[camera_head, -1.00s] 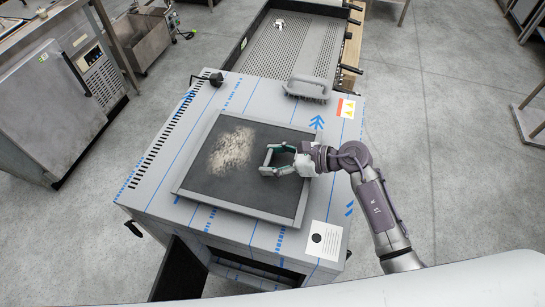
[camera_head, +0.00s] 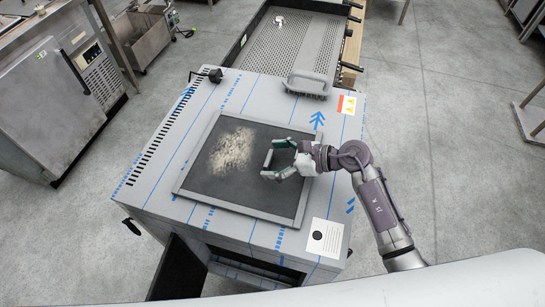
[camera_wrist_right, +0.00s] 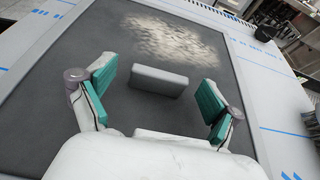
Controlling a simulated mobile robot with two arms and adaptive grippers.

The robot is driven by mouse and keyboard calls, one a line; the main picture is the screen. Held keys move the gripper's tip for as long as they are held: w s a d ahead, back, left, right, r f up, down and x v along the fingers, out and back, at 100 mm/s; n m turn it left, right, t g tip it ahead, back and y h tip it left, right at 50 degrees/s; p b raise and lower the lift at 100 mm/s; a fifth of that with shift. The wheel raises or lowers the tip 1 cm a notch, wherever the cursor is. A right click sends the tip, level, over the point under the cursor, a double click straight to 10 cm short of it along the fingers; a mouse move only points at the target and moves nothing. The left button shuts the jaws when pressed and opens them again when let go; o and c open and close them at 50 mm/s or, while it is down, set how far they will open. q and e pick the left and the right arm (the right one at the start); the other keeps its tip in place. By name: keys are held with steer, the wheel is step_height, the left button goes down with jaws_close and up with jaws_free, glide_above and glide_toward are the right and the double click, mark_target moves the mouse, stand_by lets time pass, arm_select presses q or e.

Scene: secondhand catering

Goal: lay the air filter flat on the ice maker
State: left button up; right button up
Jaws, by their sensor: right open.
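The air filter (camera_head: 215,187) is a square dark panel with a grey frame and a pale dusty patch. It lies flat on the ice maker (camera_head: 160,205), a steel box with blue-striped film on its top. In the right wrist view the filter (camera_wrist_right: 75,60) fills most of the picture. My right gripper (camera_head: 274,159) is open just above the filter's right part. Its green-padded fingers stand apart on either side of a small grey block (camera_wrist_right: 160,80) on the panel, with gaps to both. My left gripper is not in view.
A grey handled tool (camera_head: 307,83) lies on the ice maker's back right corner, and a small black item (camera_head: 214,76) on its back left. A white label (camera_head: 325,238) lies at the front right. A perforated trough (camera_head: 285,45) stands behind.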

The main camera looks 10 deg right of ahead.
steer(key=v, duration=1.2)
